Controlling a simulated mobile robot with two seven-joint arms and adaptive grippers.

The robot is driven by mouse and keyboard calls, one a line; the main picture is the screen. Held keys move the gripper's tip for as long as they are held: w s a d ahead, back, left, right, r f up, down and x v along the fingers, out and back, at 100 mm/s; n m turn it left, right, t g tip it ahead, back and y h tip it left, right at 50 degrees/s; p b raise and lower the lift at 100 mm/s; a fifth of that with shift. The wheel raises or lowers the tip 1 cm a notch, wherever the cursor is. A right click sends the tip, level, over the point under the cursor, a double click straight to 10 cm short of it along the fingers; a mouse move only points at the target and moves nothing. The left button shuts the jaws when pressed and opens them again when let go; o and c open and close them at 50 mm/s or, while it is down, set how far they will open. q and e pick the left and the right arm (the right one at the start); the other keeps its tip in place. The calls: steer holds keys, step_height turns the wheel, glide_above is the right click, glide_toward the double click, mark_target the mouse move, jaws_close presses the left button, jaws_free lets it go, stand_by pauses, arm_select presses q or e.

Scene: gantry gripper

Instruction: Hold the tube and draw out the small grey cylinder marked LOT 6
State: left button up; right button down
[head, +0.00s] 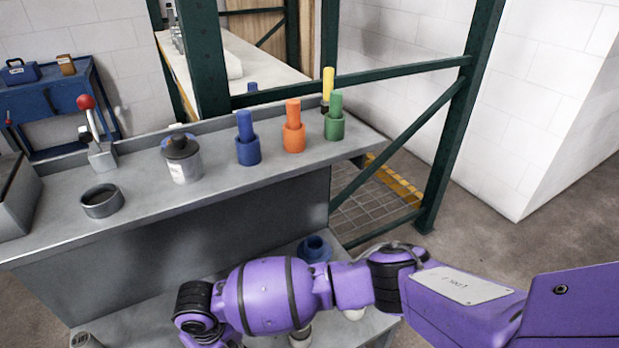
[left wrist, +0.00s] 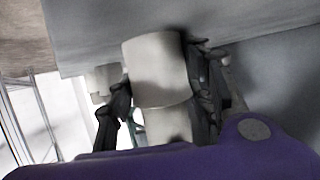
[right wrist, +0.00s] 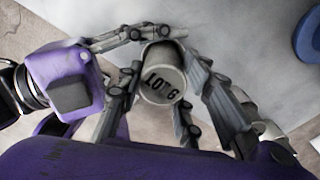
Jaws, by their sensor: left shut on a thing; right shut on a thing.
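In the right wrist view, the round end of the grey cylinder marked LOT 6 (right wrist: 162,80) faces the camera. My right gripper (right wrist: 166,90) is shut on it, with fingers on both sides. In the left wrist view, my left gripper (left wrist: 162,92) is shut on a pale grey tube (left wrist: 155,65), its fingers on either side. A narrower pale section (left wrist: 168,123) continues below it; I cannot tell whether this is the cylinder. In the head view my purple right arm crosses the lower part and hides the grippers. How far the cylinder sits inside the tube is hidden.
A grey bench (head: 225,192) holds a dark ring (head: 102,201), a grey canister (head: 182,158), and blue (head: 247,140), orange (head: 293,128) and green (head: 335,117) holders with pegs. A blue ring (head: 315,249) lies on the lower shelf. A green frame (head: 450,115) stands right.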

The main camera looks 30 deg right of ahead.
steer(key=shift+a+r, duration=0.15)
steer(key=shift+r, duration=0.15)
steer(key=shift+w+r, duration=0.1)
steer(key=shift+r, duration=1.2)
steer(key=shift+r, duration=0.1)
steer(key=shift+r, duration=1.4)
steer(key=shift+r, duration=0.1)
steer(key=shift+r, duration=1.4)
